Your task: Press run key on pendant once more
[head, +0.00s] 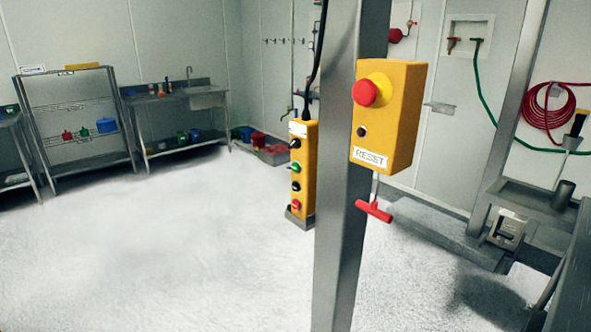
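A yellow pendant (309,168) hangs upright on the left side of a grey metal post, with a black cable coming out of its top. Its face carries a column of controls: a black one at the top, a green button (295,168), a dark button (296,187) and a red button (295,204) at the bottom. Any lettering on the keys is too small to read. Neither of my grippers shows in the head view.
The post (345,230) stands in front. A yellow box (399,118) with a red mushroom button (366,92) and a RESET label is fixed to its right. A red T-handle (374,211) hangs below. Metal framework (530,205) stands at right. White floor (150,250) is open at left.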

